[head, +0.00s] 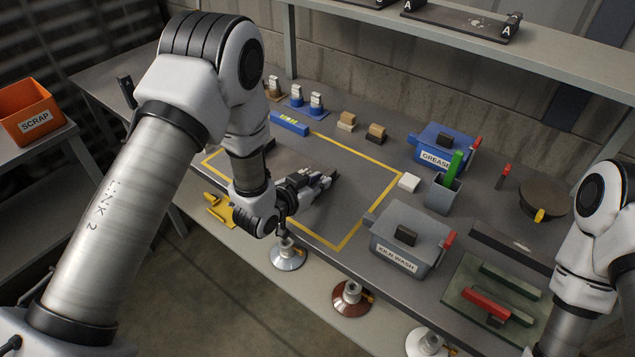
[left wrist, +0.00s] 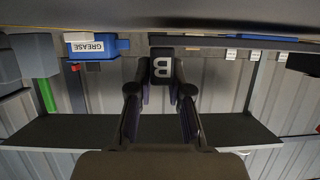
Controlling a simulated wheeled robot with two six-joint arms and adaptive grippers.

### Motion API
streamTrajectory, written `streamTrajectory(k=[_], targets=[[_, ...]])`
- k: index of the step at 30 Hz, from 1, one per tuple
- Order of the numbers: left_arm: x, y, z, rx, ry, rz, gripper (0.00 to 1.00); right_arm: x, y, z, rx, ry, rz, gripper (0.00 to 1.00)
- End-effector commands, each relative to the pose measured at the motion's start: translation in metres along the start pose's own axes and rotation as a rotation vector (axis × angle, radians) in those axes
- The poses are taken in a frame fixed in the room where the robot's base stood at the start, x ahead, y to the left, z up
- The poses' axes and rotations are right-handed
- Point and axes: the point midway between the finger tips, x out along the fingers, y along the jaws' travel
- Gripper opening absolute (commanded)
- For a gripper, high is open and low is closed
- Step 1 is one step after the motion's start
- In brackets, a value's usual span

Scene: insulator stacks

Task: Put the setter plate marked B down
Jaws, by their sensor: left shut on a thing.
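My left gripper (head: 328,178) is low over the bench, inside the yellow outlined area (head: 368,213), with its fingers pointing right. In the left wrist view, which appears upside down, its two fingers (left wrist: 161,100) are closed on the black block marked B (left wrist: 162,68) of the setter plate. A thin dark strip that looks like the plate body runs beside the block. In the head view the plate is dark and largely hidden by my arm, so I cannot tell whether it touches the bench. My right arm shows at the right edge; its gripper is out of view.
An A plate (head: 460,24) lies on the upper shelf.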

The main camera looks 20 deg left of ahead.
Motion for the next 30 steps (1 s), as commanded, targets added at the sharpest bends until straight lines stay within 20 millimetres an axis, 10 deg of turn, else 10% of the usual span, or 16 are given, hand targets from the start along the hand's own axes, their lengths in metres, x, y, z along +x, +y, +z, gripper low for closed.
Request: streamTrajectory(k=[3, 16, 30], targets=[[-0.001, 0.003, 0.012, -0.008, -0.024, 0.005, 0.43, 0.002, 0.000, 0.000, 0.000, 0.000, 0.000, 0.40], [-0.008, 0.003, -0.006, -0.008, -0.023, 0.006, 0.43, -0.013, 0.000, 0.000, 0.000, 0.000, 0.000, 0.40], [-0.116, 0.001, -0.004, -0.009, -0.015, 0.002, 0.43, 0.010, 0.000, 0.000, 0.000, 0.000, 0.000, 0.40]])
